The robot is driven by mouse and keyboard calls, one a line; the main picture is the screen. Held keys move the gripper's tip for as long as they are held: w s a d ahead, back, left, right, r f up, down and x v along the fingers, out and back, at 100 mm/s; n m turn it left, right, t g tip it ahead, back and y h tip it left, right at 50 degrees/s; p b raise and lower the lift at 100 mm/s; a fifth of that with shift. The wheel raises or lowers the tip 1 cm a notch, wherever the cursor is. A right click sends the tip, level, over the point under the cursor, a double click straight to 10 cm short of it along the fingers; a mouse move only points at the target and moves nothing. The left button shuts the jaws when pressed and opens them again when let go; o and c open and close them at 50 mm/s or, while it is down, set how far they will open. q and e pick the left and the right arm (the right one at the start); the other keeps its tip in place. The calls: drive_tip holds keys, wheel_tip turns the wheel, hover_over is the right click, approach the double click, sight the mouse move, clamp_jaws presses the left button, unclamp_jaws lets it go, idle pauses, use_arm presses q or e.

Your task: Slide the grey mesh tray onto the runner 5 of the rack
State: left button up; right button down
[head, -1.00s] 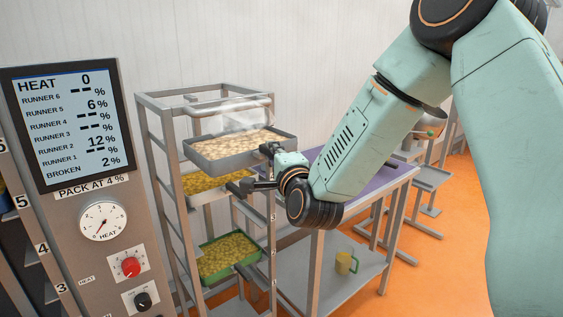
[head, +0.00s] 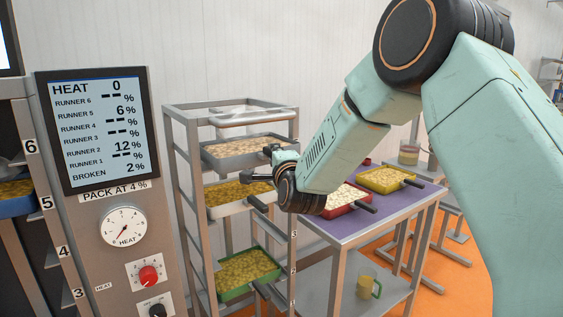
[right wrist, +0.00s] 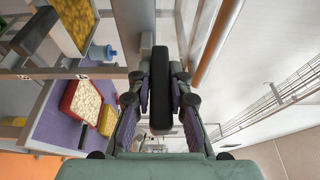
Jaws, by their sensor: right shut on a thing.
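The grey mesh tray (head: 212,151), filled with pale pieces, is level in the upper part of the metal rack (head: 180,160). My right gripper (head: 270,151) is at its front right. In the right wrist view, the gripper (right wrist: 160,95) is shut on a black handle (right wrist: 160,85); the tray body is not clear there. The tray lies between the rack's posts, but I cannot tell whether it rests on a runner or how deep it sits. Its runner number is not readable. My left gripper is not in view.
Below it, the rack holds a pale-rimmed tray (head: 228,208) and a green tray (head: 233,293). A red tray (head: 346,207) and yellow tray (head: 388,187) lie on the purple-topped table (head: 330,229) at right. A control panel (head: 104,215) stands at left.

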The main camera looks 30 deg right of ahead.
sight(265, 151)
drive_tip(key=shift+w+a+r, duration=0.1)
drive_tip(key=shift+w, duration=0.35)
drive_tip(key=shift+w+a+r, duration=0.1)
drive_tip(key=shift+w, duration=0.35)
drive_tip(key=w+b, duration=0.1)
drive_tip(key=w, duration=0.3)
drive_tip(key=shift+w+a, duration=0.2)
drive_tip(key=shift+w, duration=1.65)
drive_tip(key=shift+w+b, duration=0.15)
drive_tip(key=shift+b, duration=0.15)
drive_tip(key=shift+r, duration=0.1)
drive_tip(key=shift+f+b, duration=0.45)
drive_tip(key=shift+f, duration=0.15)
